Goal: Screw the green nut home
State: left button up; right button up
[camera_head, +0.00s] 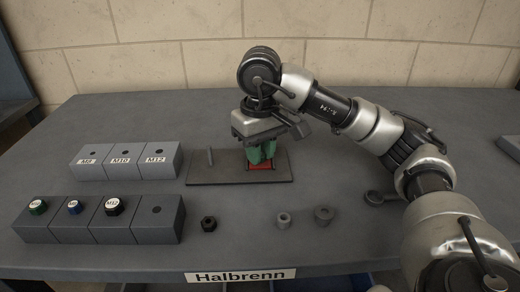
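My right gripper (262,155) points down over a dark base plate (215,173), with its green fingertips low over a red patch (261,166). The fingertips are close together; whether they hold anything is too small to tell. No separate green nut shows clearly, and anything between or under the fingertips is hidden. A thin grey pin (210,156) stands upright on the plate, left of the gripper. A green-banded piece with a light top (38,207) sits in the far-left block of the front row. My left gripper is not in view.
An empty holed block (156,218) ends the row. Labelled blocks (125,162) stand behind. A black nut (209,223) and grey round parts (284,219) (324,214) lie in front of the plate.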

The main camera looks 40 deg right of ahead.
jog(key=shift+m, duration=1.1)
grip_shut()
jog(key=m, duration=0.2)
jog(key=shift+m+p, duration=0.35)
jog(key=shift+m, duration=0.05)
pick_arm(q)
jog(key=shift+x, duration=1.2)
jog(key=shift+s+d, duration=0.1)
pick_arm(e)
jog(key=shift+m, duration=1.7)
jog(key=shift+m+p, duration=0.35)
jog(key=shift+m, duration=0.65)
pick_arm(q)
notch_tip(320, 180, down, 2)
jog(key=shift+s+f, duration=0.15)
